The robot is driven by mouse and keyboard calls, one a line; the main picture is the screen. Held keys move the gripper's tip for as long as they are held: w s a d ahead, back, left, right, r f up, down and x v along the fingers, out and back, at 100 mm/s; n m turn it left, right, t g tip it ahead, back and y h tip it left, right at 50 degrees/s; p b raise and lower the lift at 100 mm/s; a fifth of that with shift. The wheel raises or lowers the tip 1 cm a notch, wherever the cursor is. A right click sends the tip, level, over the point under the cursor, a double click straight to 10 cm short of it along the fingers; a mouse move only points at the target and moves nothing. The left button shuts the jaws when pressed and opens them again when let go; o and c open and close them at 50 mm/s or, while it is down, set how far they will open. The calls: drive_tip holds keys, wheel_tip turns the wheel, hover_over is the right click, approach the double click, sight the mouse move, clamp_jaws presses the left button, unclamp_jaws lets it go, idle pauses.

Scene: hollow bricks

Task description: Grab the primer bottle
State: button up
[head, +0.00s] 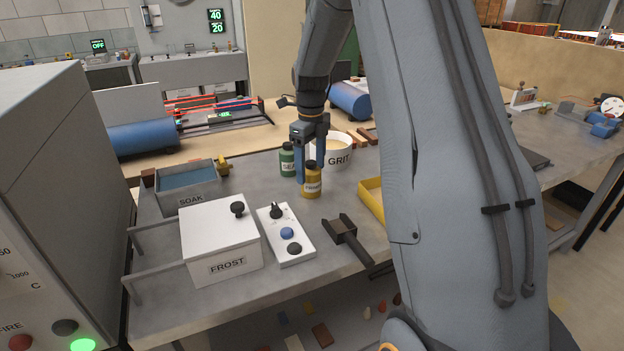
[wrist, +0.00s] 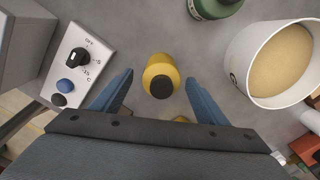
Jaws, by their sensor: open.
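The primer bottle (head: 311,184) is yellow with a dark cap and stands upright on the grey bench. In the wrist view the yellow bottle (wrist: 161,75) is seen from above, between and a little ahead of my two blue fingertips. My gripper (head: 309,172) is open, with clear space on both sides of the bottle in the wrist view (wrist: 159,85). In the head view one finger hides part of the bottle. Part of a small yellow thing (wrist: 182,119) shows at my gripper's edge; I cannot tell what it is.
A green bottle (head: 287,160) stands behind and left of the yellow one. The white GRIT tub (head: 338,158) is behind and right. A control box (head: 287,235), the FROST box (head: 222,243), the SOAK tray (head: 190,197) and a yellow tray (head: 371,203) are also on the bench.

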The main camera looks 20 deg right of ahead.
sight(311, 179)
drive_tip(key=shift+w+f+p, duration=0.1)
drive_tip(key=shift+f+p, duration=0.8)
drive_tip(key=shift+f, duration=1.55)
drive_tip(key=c, duration=1.3)
